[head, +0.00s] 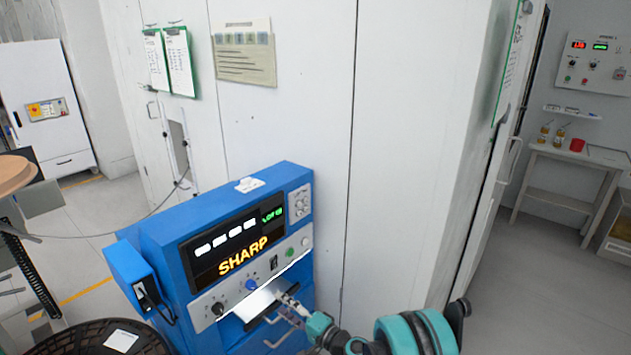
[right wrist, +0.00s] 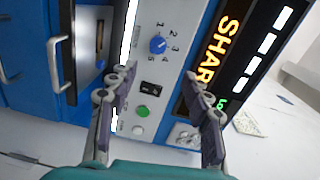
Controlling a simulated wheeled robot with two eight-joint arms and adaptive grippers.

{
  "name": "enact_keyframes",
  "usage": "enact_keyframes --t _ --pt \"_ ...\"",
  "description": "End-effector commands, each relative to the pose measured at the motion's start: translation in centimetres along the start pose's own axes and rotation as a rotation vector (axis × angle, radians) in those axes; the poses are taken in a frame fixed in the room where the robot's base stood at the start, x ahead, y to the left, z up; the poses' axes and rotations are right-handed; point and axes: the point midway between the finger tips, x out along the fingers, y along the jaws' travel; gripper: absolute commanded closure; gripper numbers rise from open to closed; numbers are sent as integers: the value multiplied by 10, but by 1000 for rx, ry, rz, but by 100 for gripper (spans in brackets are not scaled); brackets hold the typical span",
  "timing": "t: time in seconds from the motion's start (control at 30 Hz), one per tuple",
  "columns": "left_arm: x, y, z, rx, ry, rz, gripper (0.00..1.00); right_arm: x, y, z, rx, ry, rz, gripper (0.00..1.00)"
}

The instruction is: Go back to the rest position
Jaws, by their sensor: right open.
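My right gripper (head: 289,300) is in front of the lower panel of a blue machine (head: 150,225) with a lit SHARP display (head: 243,256). In the right wrist view its two fingers (right wrist: 162,95) are spread apart with nothing between them. Past the fingers, that view shows a blue knob (right wrist: 158,45), a black rocker switch (right wrist: 151,87) and a green button (right wrist: 143,111) on the grey panel. I cannot tell whether a fingertip touches the panel. My left gripper is not in view.
A white wall with clipboards (head: 178,62) stands behind the machine. A black round basket (head: 90,340) is at the lower left. A white cabinet (head: 45,105) stands at the far left. A table (head: 570,165) with small items is at the right, with open floor before it.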

Motion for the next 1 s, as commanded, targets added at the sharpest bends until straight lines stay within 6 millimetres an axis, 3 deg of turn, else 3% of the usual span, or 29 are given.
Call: enact_keyframes --t 0.27,0.47,0.7,1.0 --pt "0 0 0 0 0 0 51 -46 -61 -8 -230 -12 228 51" --pt "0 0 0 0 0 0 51 -106 -90 -3 -399 -23 427 51" --pt "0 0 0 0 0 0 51 -200 -104 12 -582 -35 680 51" --pt "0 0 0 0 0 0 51 -333 -93 38 -776 -48 1012 51"
